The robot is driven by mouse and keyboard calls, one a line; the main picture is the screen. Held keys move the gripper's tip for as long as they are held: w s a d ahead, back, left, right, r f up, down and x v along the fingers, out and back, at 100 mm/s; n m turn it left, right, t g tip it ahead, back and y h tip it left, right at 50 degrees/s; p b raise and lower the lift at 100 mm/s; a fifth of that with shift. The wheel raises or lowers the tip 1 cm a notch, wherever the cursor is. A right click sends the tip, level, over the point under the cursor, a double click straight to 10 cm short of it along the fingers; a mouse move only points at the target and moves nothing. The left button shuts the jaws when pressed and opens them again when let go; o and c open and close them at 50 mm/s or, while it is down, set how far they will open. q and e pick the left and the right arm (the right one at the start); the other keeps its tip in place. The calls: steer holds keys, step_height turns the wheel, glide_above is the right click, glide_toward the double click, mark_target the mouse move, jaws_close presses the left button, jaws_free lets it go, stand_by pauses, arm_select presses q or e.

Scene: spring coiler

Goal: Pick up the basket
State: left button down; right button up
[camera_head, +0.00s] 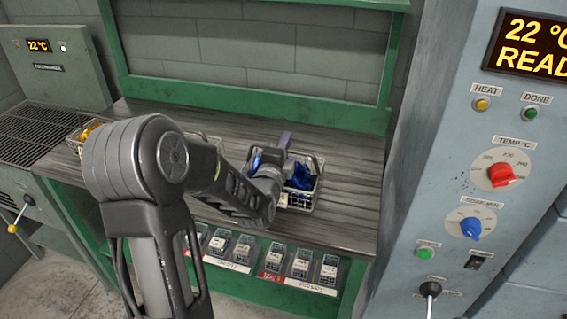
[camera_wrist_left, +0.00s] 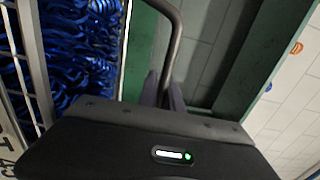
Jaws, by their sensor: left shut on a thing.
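A wire basket (camera_head: 299,202) holding blue coiled springs (camera_head: 301,176) is on the wooden bench, partly hidden behind my left arm. My left gripper (camera_head: 284,141) is at the basket, its fingers near the basket's upper side. In the left wrist view the basket's wire side (camera_wrist_left: 36,62) and blue springs (camera_wrist_left: 80,45) fill the left. The curved metal handle (camera_wrist_left: 177,35) runs down between the fingers of my left gripper (camera_wrist_left: 163,90), which are shut on it. I cannot tell whether the basket is clear of the bench. My right gripper is not in view.
Another basket with yellow-orange contents (camera_head: 86,131) stands on the bench at the left. The grey machine (camera_head: 447,130) with READY display and knobs stands close at the right. Labelled bins (camera_head: 299,262) line the bench front. The green frame (camera_head: 250,86) rises behind.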

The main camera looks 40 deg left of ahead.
arm_select(q)
step_height(320, 180, up, 10)
steer(key=shift+r+p, duration=0.15)
steer(key=shift+p, duration=0.15)
stand_by(0.8)
